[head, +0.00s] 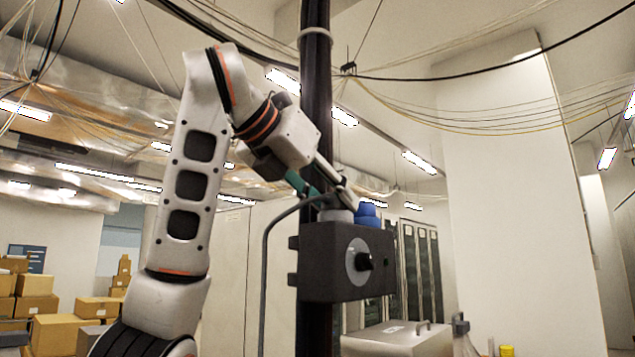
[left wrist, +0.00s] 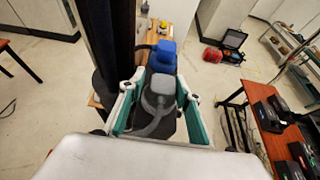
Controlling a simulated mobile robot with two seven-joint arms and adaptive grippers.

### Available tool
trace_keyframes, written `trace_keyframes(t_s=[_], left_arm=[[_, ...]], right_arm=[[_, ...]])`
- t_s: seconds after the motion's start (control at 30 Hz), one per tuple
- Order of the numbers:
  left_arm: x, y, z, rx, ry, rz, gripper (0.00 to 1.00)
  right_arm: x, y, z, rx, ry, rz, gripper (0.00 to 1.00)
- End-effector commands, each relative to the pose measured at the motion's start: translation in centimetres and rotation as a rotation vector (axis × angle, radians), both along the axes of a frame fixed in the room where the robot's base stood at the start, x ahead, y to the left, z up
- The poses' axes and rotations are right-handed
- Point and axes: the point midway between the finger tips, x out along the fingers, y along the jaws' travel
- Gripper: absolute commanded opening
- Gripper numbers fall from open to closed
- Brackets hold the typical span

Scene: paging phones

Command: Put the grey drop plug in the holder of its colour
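The grey drop plug (head: 337,214) stands on top of a dark box (head: 330,275) fixed to a black column, with a grey cable looping off to the left and down. It also shows in the left wrist view (left wrist: 158,92), its cable curving toward the camera. My left gripper (head: 338,190) is above the box. In the wrist view its teal fingers (left wrist: 160,98) are apart, one on each side of the grey plug, with a gap visible. A blue plug-like piece (head: 367,213) stands beside the grey one. Whether a holder lies beneath the plug is hidden. My right gripper is not in view.
The black column (head: 316,100) rises just beside my left arm. A dial (head: 360,262) sits on the box's front. Cardboard boxes (head: 55,335) are stacked at the left. An orange table (left wrist: 268,122) with dark devices stands at the right of the wrist view.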

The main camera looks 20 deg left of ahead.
Motion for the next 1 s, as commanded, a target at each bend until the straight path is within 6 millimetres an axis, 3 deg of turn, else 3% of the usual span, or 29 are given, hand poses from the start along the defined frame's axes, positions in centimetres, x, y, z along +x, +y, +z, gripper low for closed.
trace_keyframes(t_s=[0.03,0.1,0.57,0.8,1.0], left_arm=[[0.1,-1.0,-0.8,0.004,0.035,-0.024,0.41],[0.1,-1.0,0.0,0.004,0.035,-0.024,0.41],[-8.4,2.8,4.4,-0.004,0.021,-0.010,0.41],[-9.4,3.0,4.8,-0.003,0.023,-0.014,0.41],[-10.0,3.3,5.3,-0.005,0.022,-0.013,0.41]], right_arm=[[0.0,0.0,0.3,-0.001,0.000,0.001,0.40],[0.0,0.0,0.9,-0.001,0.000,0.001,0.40],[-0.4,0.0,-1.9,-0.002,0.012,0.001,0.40],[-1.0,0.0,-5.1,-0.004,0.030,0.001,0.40],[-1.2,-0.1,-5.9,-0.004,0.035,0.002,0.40]])
